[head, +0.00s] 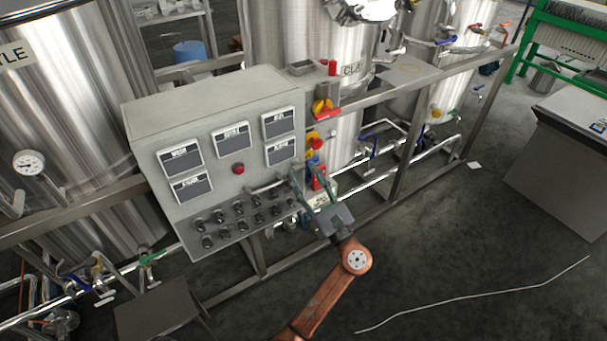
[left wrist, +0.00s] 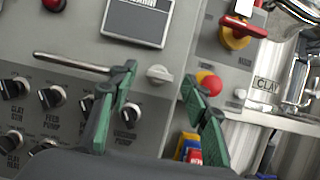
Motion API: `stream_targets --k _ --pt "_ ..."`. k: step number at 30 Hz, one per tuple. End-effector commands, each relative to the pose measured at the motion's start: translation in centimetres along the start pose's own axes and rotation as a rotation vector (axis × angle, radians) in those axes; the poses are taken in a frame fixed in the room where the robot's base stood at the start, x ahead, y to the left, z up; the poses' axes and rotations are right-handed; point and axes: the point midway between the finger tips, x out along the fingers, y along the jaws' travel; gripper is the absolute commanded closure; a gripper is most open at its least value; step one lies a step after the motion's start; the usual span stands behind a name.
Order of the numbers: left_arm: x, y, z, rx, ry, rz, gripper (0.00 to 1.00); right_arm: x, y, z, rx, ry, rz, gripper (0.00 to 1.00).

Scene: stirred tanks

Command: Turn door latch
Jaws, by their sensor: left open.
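A grey control cabinet (head: 215,150) stands in front of me. In the left wrist view, a small pale grey turn knob, which looks like the door latch (left wrist: 159,74), sits near the right edge of the cabinet front. My left gripper (head: 306,174) is open in front of that edge. Its green fingers show in the left wrist view (left wrist: 160,82), one on each side of the latch in the picture. I cannot tell whether they touch it. In the head view the gripper hides the latch. My right gripper is not in view.
A metal bar handle (left wrist: 72,62) lies left of the latch, above rows of black knobs (left wrist: 52,96). A red and yellow switch (left wrist: 238,32) and a red button (left wrist: 208,82) are to the right. Steel tanks (head: 300,40) stand behind a metal frame. Floor to the right is mostly clear.

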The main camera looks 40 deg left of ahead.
Motion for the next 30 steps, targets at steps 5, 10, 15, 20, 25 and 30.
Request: stream_targets --k 5,10,15,20,25,30 --pt "0.95 0.0 0.04 0.0 -0.001 0.0 0.56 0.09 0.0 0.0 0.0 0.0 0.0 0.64" --pt "1.0 0.0 0.03 0.0 -0.001 -0.001 0.56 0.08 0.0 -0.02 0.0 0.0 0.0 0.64" --pt "0.97 0.0 0.01 0.0 0.0 -0.001 0.64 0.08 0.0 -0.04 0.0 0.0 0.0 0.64" --pt "0.95 -0.01 0.0 0.0 0.0 -0.001 0.75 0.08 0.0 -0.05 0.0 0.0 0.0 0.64" --pt "0.94 -0.02 0.0 0.0 0.0 -0.001 0.87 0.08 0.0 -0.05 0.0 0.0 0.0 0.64" --pt "0.93 -0.03 -0.01 0.0 0.0 -0.002 0.98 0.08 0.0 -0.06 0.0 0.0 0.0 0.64"
